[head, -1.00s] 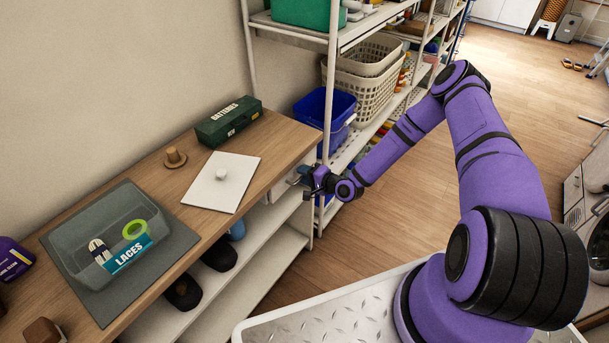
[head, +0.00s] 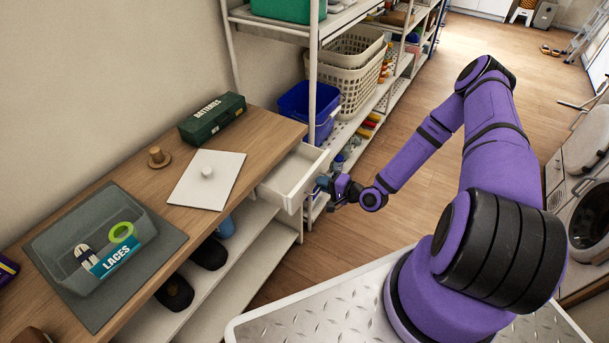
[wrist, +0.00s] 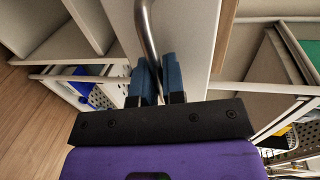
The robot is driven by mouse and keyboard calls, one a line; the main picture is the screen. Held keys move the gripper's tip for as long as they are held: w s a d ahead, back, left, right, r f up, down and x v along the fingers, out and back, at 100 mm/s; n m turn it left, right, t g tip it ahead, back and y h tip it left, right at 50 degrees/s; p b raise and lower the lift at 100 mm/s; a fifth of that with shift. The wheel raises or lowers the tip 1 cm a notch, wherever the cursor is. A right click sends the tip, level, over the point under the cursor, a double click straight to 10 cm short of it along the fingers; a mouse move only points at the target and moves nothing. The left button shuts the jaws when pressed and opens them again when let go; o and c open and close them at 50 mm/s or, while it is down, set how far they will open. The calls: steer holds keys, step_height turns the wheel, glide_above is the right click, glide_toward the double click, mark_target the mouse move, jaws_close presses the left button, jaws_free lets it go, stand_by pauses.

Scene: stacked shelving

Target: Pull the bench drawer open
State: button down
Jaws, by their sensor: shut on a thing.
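The white bench drawer (head: 292,180) stands pulled out from under the wooden bench top (head: 262,133), at its right end. The inside of the drawer that shows looks empty. My gripper (head: 322,186) is at the drawer's front. In the wrist view my gripper's blue fingers (wrist: 158,80) are shut on the metal bar handle (wrist: 147,35), which runs up from between them along the white drawer front (wrist: 185,35). In the head view the handle is hidden by my gripper.
Shelving with a blue bin (head: 300,108) stands behind the drawer. Open floor (head: 420,205) lies to the right.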

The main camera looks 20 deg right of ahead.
steer(key=f+v, duration=0.1)
steer(key=v, duration=0.6)
steer(key=shift+s+f, duration=0.2)
steer(key=shift+f, duration=0.05)
steer(key=shift+d, duration=0.15)
steer(key=c, duration=1.3)
jaws_free()
steer(key=shift+o, duration=0.2)
steer(key=v, duration=1)
steer(key=shift+s+d, duration=0.2)
steer(key=shift+s, duration=0.1)
steer(key=shift+r, duration=0.1)
